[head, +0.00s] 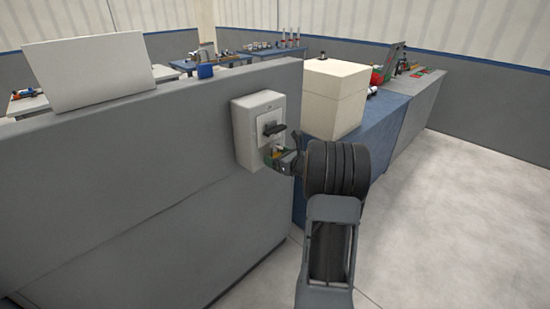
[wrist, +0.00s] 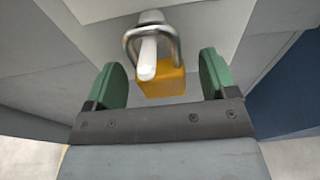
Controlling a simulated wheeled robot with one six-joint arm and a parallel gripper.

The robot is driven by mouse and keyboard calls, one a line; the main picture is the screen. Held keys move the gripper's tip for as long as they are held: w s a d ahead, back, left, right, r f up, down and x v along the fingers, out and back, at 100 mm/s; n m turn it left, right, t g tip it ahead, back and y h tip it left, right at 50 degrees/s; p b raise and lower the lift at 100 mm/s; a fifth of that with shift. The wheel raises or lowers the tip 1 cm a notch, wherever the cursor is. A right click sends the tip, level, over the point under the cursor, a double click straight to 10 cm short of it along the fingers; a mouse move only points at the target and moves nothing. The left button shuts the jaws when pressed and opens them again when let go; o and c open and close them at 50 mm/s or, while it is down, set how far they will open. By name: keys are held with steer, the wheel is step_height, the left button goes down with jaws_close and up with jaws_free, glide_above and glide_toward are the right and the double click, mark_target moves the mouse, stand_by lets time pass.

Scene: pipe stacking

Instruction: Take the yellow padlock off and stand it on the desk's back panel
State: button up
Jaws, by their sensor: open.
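The yellow padlock (wrist: 168,84) hangs by its metal shackle from a pale peg on a grey-white switch box (head: 243,141) with a black handle. The box is fixed to the grey desk's back panel (head: 130,170). My gripper (wrist: 162,80) is open, with its two green fingers on either side of the padlock and a gap on each side. In the head view my gripper (head: 285,158) is just below the black handle (head: 274,129), and the padlock is mostly hidden there.
A white panel (head: 90,72) rises behind the left of the desk, and a blue object (head: 205,71) sits near the panel's top edge. A cream box (head: 334,98) stands on a blue bench (head: 385,120) to the right. The floor at right is clear.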

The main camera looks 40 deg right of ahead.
steer(key=shift+c, duration=0.2)
steer(key=c, duration=1)
steer(key=shift+r, duration=0.1)
steer(key=shift+r, duration=0.5)
steer(key=shift+s+d+r, duration=0.1)
steer(key=shift+s+r, duration=0.05)
steer(key=shift+r, duration=0.05)
steer(key=f+v, duration=0.2)
steer(key=v, duration=1.5)
steer(key=shift+s+f+b, duration=0.35)
steer(key=shift+s+b, duration=0.1)
steer(key=shift+d+f, duration=0.1)
steer(key=shift+f, duration=0.05)
